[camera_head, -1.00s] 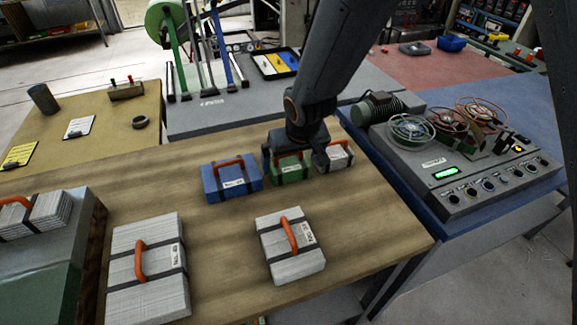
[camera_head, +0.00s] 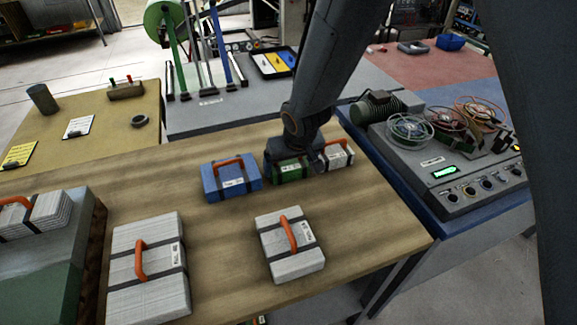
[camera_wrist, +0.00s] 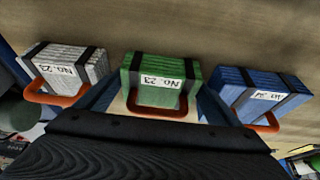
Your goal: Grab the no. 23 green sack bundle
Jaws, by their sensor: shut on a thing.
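The green sack bundle (camera_head: 291,172) stands on the wooden table between a blue bundle and a white one. In the wrist view the green bundle (camera_wrist: 157,80) sits in the middle, with dark straps and a white label reading NO. 23. My gripper (camera_head: 294,160) is down over the green bundle and shut on it. Its dark wrist body covers the bundle's upper part in the head view. The bundle appears to rest on the table.
The blue bundle (camera_head: 231,179) stands close on the left, a white bundle (camera_head: 338,157) close on the right. Two larger white bundles (camera_head: 147,270) (camera_head: 291,262) stand nearer the front. A grey control box (camera_head: 450,176) stands on the blue table at right. Bare wood lies between.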

